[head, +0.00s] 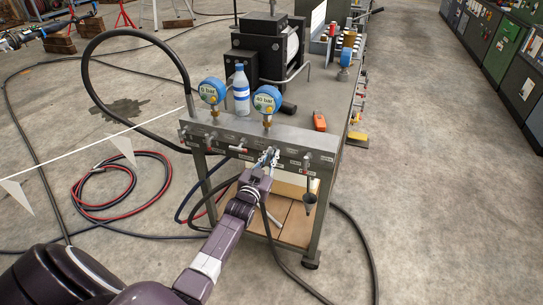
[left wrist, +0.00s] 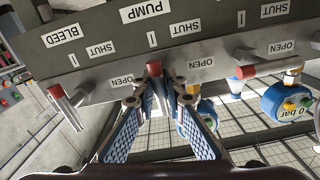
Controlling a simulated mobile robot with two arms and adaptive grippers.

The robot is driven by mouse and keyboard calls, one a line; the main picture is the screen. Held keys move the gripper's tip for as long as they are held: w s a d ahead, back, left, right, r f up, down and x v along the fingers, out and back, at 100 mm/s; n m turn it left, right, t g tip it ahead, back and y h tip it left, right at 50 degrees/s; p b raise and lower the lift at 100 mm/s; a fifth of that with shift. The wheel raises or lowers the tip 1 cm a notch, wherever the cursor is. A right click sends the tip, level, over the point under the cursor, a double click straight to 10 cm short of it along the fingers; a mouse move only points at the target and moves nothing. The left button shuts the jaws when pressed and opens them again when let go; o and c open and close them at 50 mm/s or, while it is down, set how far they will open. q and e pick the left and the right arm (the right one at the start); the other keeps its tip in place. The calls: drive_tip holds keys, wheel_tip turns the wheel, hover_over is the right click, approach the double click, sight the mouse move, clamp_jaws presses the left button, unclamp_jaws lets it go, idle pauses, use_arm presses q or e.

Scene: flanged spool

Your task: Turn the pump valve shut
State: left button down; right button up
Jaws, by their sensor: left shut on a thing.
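The pump valve has a lever with a red end (left wrist: 153,69), below the PUMP label (left wrist: 147,9) in the left wrist view, where the lettering is upside down. My left gripper (left wrist: 160,95) is shut on this lever, one blue-padded finger on each side. SHUT and OPEN labels stand beside it; the lever's exact angle is hard to tell. In the head view my left gripper (head: 268,160) is at the front panel (head: 225,137) of the bench, below the 40 bar gauge (head: 266,101), and hides the pump valve. My right gripper is not in view.
Neighbouring red-ended valve levers stand on both sides, one under BLEED (left wrist: 55,90) and another (left wrist: 243,72).

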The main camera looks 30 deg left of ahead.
use_arm(q)
drive_tip(key=shift+s+f, duration=0.1)
drive_tip(key=shift+f, duration=0.15)
idle(0.3)
drive_tip(key=c, duration=2)
unclamp_jaws()
